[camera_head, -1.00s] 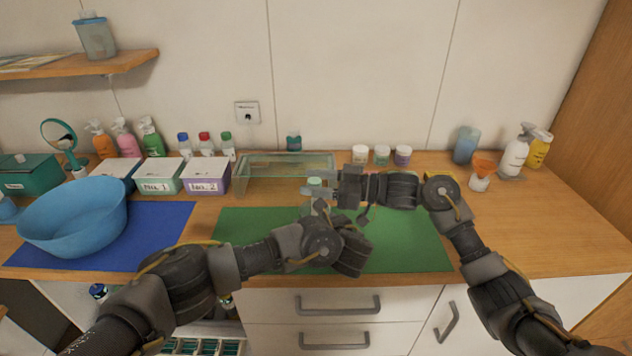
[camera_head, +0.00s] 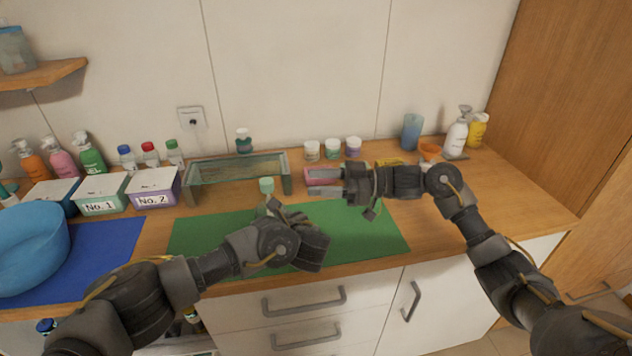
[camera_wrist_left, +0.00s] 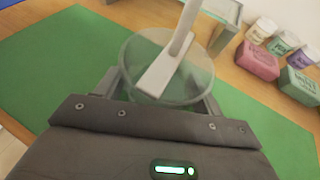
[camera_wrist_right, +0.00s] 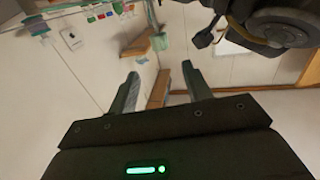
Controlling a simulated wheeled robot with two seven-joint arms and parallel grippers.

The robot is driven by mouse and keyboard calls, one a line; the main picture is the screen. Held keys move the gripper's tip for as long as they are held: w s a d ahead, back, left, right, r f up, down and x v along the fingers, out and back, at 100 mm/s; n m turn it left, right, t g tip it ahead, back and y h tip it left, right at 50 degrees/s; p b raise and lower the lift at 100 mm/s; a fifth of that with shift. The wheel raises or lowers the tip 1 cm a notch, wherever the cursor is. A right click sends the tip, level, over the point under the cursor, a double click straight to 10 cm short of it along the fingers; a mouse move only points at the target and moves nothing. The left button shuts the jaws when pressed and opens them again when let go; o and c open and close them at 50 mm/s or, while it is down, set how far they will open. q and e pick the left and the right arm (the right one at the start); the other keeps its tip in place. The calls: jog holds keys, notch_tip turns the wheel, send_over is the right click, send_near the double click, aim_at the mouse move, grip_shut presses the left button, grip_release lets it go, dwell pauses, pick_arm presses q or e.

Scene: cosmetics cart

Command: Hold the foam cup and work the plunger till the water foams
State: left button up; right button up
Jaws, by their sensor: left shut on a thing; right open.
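The foam cup (camera_wrist_left: 195,85) is clear and round in the left wrist view. A pale grey strip lies across its mouth, and a grey plunger rod (camera_wrist_left: 187,27) rises from it. In the head view the plunger's mint-green knob (camera_head: 266,185) shows above my left gripper (camera_head: 268,208), which hides most of the cup. My left gripper (camera_wrist_left: 160,92) is shut on the cup over the green mat (camera_head: 355,232). My right gripper (camera_head: 312,181) is open and empty, to the right of the knob and apart from it. I cannot make out foam in the cup.
A glass-like tray (camera_head: 237,172) stands behind the cup. A pink block (camera_head: 322,175) is just behind my right fingers. Small jars (camera_head: 333,149) line the back wall. Labelled boxes (camera_head: 152,187) and a blue basin (camera_head: 28,245) are at left. The right countertop is mostly clear.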

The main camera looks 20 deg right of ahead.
jog(key=shift+r, duration=0.15)
jog(key=shift+c, duration=1.3)
jog(key=w+r+n, duration=0.1)
jog(key=r, duration=0.2)
jog(key=w+r+n+g, duration=0.1)
jog(key=r, duration=0.3)
jog(key=w+r+h, duration=0.1)
jog(key=r, duration=0.2)
jog(key=shift+w+a+r+n+g, duration=0.1)
jog(key=shift+a+r+n+g, duration=0.1)
jog(key=shift+r+n+g, duration=0.2)
grip_shut()
jog(key=a+f+g+h, duration=0.1)
jog(key=a+f, duration=0.7)
jog(key=shift+w+a+f+m+g, duration=0.15)
jog(key=shift+a+f+m+g, duration=0.15)
jog(key=shift+a+g, duration=0.1)
